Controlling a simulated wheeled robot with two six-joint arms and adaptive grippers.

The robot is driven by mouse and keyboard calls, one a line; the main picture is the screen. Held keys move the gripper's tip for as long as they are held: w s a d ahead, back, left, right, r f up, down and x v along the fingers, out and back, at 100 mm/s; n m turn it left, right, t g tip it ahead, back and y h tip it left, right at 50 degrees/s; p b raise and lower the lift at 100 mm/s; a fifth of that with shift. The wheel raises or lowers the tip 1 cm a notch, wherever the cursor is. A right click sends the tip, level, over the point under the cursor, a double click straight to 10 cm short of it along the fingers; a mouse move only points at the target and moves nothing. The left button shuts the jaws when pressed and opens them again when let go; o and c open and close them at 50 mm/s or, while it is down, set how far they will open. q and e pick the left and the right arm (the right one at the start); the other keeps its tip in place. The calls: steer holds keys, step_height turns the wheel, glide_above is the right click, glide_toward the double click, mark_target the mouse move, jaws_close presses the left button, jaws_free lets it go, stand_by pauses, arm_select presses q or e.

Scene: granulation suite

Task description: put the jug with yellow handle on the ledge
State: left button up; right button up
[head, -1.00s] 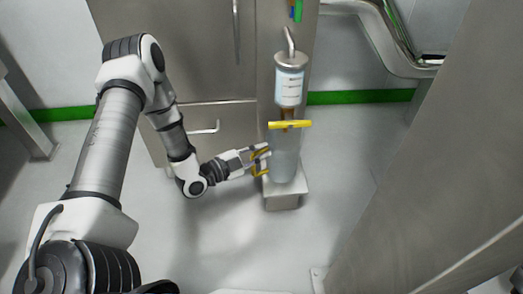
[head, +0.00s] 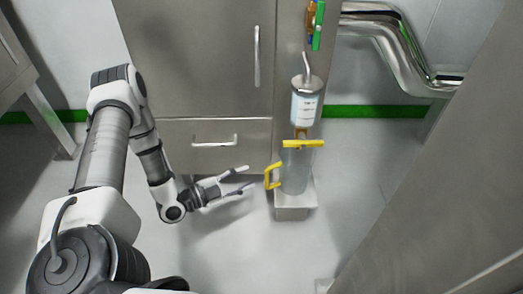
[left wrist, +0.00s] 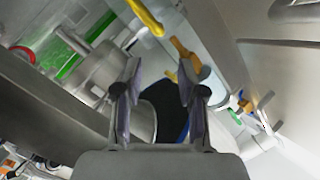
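The clear jug (head: 295,172) stands upright on the small pale ledge (head: 293,213), under a dispenser. Its yellow handle (head: 272,176) sticks out to the left. My left gripper (head: 251,177) is to the left of the handle, apart from it, with its fingers spread and nothing between them. In the left wrist view my left gripper (left wrist: 160,75) is also open and empty. A curved yellow piece (left wrist: 145,16) shows at the top there; I cannot tell for sure that it is the jug's handle. My right gripper does not show.
The dispenser (head: 306,102) with a white label hangs above the jug, with a yellow bar (head: 303,144) across the jug's top. A steel cabinet (head: 195,70) stands behind. A large steel panel (head: 440,190) fills the right. The floor in front is clear.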

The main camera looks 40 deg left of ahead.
arm_select(q)
steer(key=s+d+f+n+g+y, duration=0.2)
steer(key=s+d+f+n+g, duration=0.3)
steer(key=d+f+g, duration=0.4)
steer(key=s+d+f+n+g+y, duration=0.1)
steer(key=s+n+g+y, duration=0.4)
steer(key=s, duration=0.8)
steer(key=f+n+g, duration=0.1)
steer(key=n, duration=0.2)
steer(key=shift+d+n+g, duration=0.2)
steer(key=shift+n+g, duration=0.2)
steer(key=shift+f, duration=0.15)
